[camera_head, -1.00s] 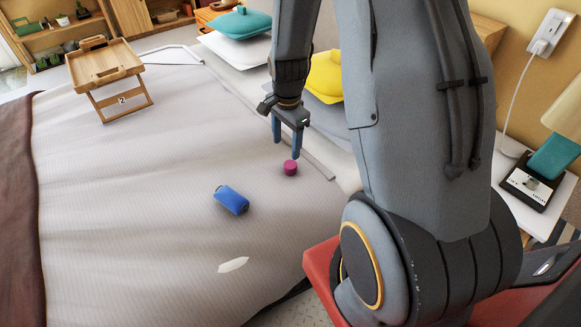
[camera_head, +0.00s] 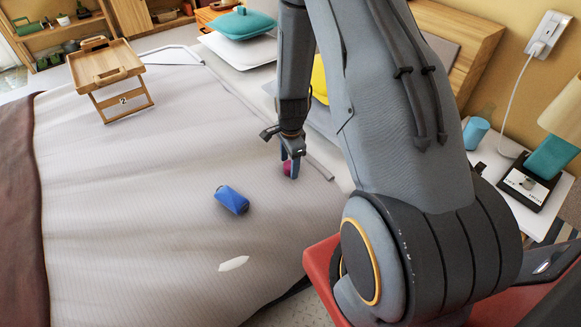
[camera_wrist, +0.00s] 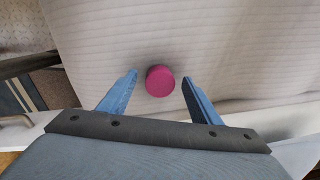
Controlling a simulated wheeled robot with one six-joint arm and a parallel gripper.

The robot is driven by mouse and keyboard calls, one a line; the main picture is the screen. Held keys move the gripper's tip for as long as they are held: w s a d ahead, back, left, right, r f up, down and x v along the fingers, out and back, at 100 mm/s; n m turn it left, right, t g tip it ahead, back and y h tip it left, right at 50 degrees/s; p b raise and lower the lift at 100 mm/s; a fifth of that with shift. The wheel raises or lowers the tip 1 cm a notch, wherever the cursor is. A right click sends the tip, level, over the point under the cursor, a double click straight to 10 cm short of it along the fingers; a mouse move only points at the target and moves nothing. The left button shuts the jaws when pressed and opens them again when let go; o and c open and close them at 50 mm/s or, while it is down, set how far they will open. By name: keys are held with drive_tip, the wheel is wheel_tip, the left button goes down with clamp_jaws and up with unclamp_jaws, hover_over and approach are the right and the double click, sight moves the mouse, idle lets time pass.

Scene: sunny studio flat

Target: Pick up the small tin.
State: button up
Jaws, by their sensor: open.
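The small tin is a magenta round tin (camera_wrist: 160,81) on the pale bedspread. In the wrist view it lies between the tips of my two blue fingers, with a gap on each side. My gripper (camera_wrist: 160,84) is open and holds nothing. In the head view my gripper (camera_head: 291,168) points down at the tin (camera_head: 287,167), and a finger partly hides it. I cannot tell the exact height of the fingertips above the bedspread.
A blue cylindrical object (camera_head: 232,199) and a white flat piece (camera_head: 233,264) lie on the bed (camera_head: 130,210) nearby. A wooden tray table (camera_head: 105,66) stands at the far left. A bedside table (camera_head: 487,153) with a blue cup (camera_head: 476,132) is at right.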

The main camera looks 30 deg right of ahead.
drive_tip(key=shift+f, duration=0.35)
drive_tip(key=c, duration=1.1)
drive_tip(key=shift+r, duration=0.1)
